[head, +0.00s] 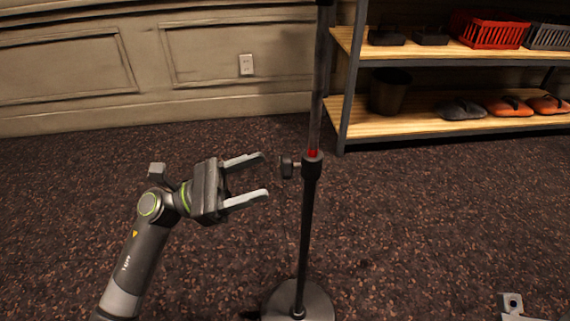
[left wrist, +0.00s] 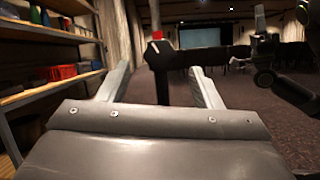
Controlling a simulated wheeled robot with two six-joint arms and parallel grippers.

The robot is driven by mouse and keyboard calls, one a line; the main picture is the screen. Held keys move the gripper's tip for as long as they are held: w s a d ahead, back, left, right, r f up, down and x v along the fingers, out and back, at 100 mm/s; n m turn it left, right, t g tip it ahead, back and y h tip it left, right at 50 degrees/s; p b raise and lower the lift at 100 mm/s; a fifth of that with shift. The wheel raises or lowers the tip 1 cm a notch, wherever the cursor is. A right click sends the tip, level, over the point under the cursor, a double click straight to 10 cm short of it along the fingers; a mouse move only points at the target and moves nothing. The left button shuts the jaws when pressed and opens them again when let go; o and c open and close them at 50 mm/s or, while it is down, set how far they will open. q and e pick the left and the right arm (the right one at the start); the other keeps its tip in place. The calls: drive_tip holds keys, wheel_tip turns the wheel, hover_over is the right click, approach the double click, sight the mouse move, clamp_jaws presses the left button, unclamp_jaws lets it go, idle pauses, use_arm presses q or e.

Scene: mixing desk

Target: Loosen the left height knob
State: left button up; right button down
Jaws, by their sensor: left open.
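The black height knob (head: 287,167) sticks out to the left from the collar (head: 312,167) of an upright microphone stand, just below a red band (head: 313,154). My left gripper (head: 256,178) is open and empty, its two fingers pointing right toward the knob. The fingertips stop a little short of it, with a visible gap. In the left wrist view, the dark collar and knob (left wrist: 158,50) show beyond and between the spread fingers (left wrist: 161,88), under the red band. Knob and collar are hard to separate there. Only a bracket of my right arm shows at the head view's lower right; its fingers are hidden.
The stand's round base (head: 318,301) rests on dark speckled carpet. A shelf (head: 430,116) with shoes, a dark bin (head: 389,92) and a red basket (head: 488,33) stands behind right. A panelled wall (head: 200,65) runs behind. The floor around the stand looks clear.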

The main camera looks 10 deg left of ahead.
sight(281, 168)
use_arm(q)
drive_tip(key=x, duration=0.6)
drive_tip(key=shift+d+r, duration=0.1)
drive_tip(key=shift+d, duration=0.15)
drive_tip(key=c, duration=1)
